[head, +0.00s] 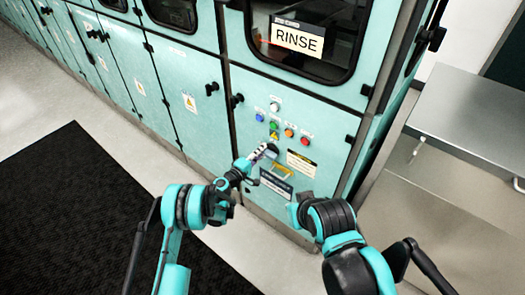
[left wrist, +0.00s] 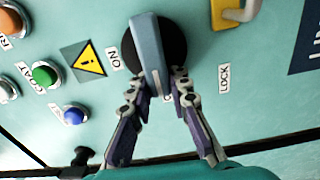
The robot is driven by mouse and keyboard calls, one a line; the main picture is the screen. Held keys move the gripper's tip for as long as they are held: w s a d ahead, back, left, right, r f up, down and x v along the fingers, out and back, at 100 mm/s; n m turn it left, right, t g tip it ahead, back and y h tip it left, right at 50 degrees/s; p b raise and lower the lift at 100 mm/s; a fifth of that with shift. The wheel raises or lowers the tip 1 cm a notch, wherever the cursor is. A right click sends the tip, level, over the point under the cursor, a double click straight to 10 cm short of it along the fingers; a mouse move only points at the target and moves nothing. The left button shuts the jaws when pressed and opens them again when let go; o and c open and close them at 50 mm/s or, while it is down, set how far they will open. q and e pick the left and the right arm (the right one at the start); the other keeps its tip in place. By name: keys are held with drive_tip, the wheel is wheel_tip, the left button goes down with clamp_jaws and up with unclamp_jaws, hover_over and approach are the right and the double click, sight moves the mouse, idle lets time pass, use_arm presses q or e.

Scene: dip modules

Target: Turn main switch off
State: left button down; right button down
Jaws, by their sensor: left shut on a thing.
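The main switch is a round black knob with a blue-grey bar handle (left wrist: 150,52), on the teal panel below the RINSE window. In the left wrist view the bar stands nearly upright, its lower end pointing between the fingers. An ON label (left wrist: 115,58) is to its left and a LOCK label (left wrist: 224,78) to its lower right. A label under the bar is mostly hidden by the fingers. My left gripper (left wrist: 160,84) is shut on the bar's lower end; in the head view (head: 263,151) it covers part of the switch. My right arm shows at lower right, its gripper hidden.
Coloured buttons, including a green one (left wrist: 45,74) and a blue one (left wrist: 74,115), sit left of the switch. A yellow handle (left wrist: 235,10) is close by on the other side. A metal table (head: 470,115) stands right of the cabinet. A black mat (head: 70,210) lies on the floor.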

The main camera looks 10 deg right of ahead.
use_arm(q)
drive_tip(key=shift+f, duration=0.1)
idle(0.3)
drive_tip(key=c, duration=1.4)
unclamp_jaws()
drive_tip(key=shift+a, duration=0.1)
drive_tip(key=v, duration=0.7)
drive_tip(key=shift+s, duration=0.15)
drive_tip(key=shift+a, duration=0.15)
